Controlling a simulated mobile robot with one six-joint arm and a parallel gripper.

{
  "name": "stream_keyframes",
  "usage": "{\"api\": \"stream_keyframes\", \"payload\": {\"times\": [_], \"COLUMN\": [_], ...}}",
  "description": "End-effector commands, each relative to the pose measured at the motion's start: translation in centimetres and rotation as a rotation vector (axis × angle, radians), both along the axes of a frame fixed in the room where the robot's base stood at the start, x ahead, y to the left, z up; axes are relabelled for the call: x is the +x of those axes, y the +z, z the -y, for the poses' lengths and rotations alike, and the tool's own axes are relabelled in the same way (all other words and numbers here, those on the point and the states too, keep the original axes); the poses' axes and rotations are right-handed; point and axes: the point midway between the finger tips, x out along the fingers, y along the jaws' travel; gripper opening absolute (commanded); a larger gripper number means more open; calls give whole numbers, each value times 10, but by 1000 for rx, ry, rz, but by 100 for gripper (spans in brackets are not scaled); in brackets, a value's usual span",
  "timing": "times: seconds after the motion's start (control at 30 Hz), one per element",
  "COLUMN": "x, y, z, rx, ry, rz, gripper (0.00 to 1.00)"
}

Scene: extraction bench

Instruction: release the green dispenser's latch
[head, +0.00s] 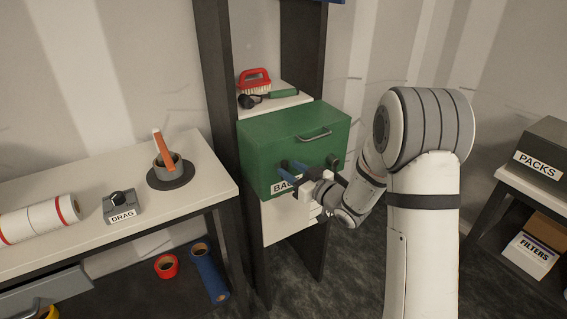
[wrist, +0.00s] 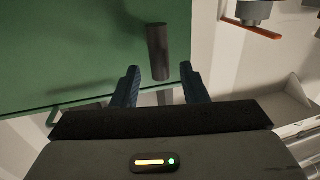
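The green dispenser (head: 262,136) is a box on a dark-framed rack, with a metal handle on its upper front. A dark round knob (head: 334,160) shows on the right of its front. In the wrist view a dark cylindrical peg (wrist: 158,50) stands against the green face (wrist: 70,45). I cannot tell which part is the latch. My gripper (head: 302,172) is at the dispenser's front, partly covering its label. In the wrist view my gripper (wrist: 160,74) is open, its blue fingers apart; the peg's near end lies between the fingertips, with no clear contact.
A shelf above holds a red brush (head: 255,80). A PACKS box (head: 541,158) stands at right.

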Motion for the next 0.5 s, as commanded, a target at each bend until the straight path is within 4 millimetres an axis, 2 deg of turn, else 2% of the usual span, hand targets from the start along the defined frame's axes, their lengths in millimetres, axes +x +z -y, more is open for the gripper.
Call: {"api": "stream_keyframes", "payload": {"times": [0.2,0.5], "x": [19,23], "y": [1,0], "z": [-20,-24], "rx": [0,-1], "ry": [1,0], "rz": [0,-1], "gripper": [40,40]}}
